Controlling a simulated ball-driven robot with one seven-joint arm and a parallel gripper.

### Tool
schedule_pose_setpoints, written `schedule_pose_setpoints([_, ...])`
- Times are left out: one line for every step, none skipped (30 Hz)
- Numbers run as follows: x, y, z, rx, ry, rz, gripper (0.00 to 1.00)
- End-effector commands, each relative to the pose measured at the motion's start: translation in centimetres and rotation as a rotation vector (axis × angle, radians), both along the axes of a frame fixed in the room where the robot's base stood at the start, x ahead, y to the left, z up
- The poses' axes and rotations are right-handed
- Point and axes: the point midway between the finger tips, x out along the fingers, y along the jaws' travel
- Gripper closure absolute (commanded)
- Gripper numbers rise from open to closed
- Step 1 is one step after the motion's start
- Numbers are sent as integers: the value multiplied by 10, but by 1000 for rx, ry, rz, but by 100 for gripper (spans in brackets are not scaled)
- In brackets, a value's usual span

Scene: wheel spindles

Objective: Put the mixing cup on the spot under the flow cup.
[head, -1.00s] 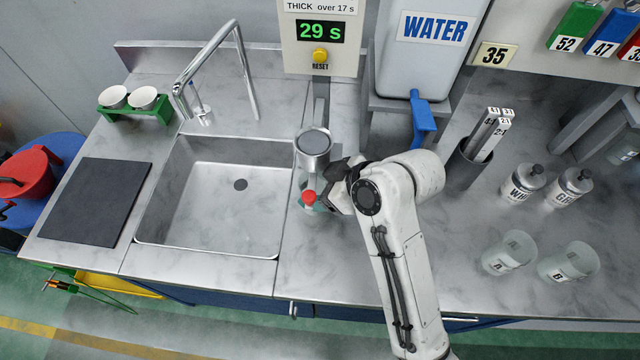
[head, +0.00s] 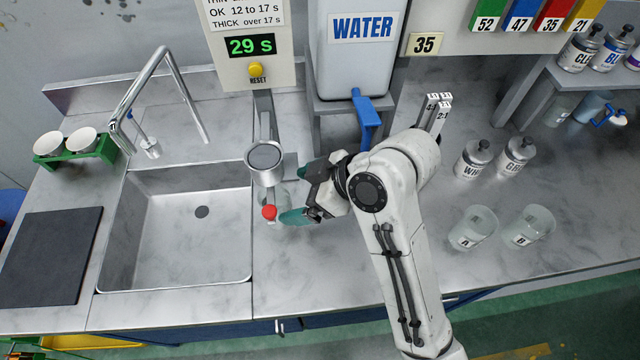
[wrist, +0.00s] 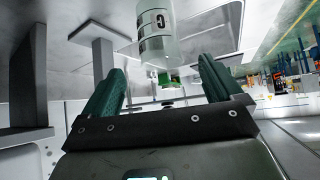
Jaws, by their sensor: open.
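The mixing cup is a clear cup (head: 279,194) on the counter below the metal flow cup (head: 265,156), which partly hides it in the head view. A small red knob (head: 269,212) shows in front of it. My gripper (head: 297,194) is open just right of the cup, its teal fingers spread and their tips near its side. In the wrist view the clear cup (wrist: 158,35), with a dark letter label, shows ahead and between the lines of my open fingers (wrist: 160,78), apart from the palm. The exact spot under the cup is hidden.
A sink (head: 180,240) lies to the left. The water tank (head: 357,60) with its blue tap (head: 366,120) stands behind my gripper. Cups A (head: 474,228) and B (head: 527,226) and two bottles stand to the right. The timer box (head: 250,45) reads 29 s.

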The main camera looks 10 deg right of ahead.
Motion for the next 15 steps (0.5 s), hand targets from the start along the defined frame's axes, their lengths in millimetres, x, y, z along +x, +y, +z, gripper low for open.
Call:
schedule_pose_setpoints([-2,-7,8,3,-4,-1,7])
schedule_pose_setpoints([-4,-11,12,2,-4,-1,7])
schedule_pose_setpoints([-6,-16,17,1,-4,-1,7])
schedule_pose_setpoints([-8,-19,21,2,-4,-1,7])
schedule_pose_setpoints([-9,-22,24,2,-4,-1,7])
schedule_pose_setpoints([-10,-25,28,2,-3,-1,7])
schedule_pose_setpoints([-12,-27,30,2,-1,-1,7])
schedule_pose_setpoints([-13,-29,33,2,-1,-1,7])
schedule_pose_setpoints([-14,-31,35,2,-1,1,7])
schedule_pose_setpoints([-15,-33,36,1,0,1,7])
schedule_pose_setpoints([-15,-34,38,1,0,1,7])
schedule_pose_setpoints([-16,-35,39,1,0,1,7])
schedule_pose_setpoints([-16,-36,39,1,0,1,7])
schedule_pose_setpoints([-16,-36,40,1,0,1,7])
schedule_pose_setpoints([-16,-36,40,1,0,1,7])
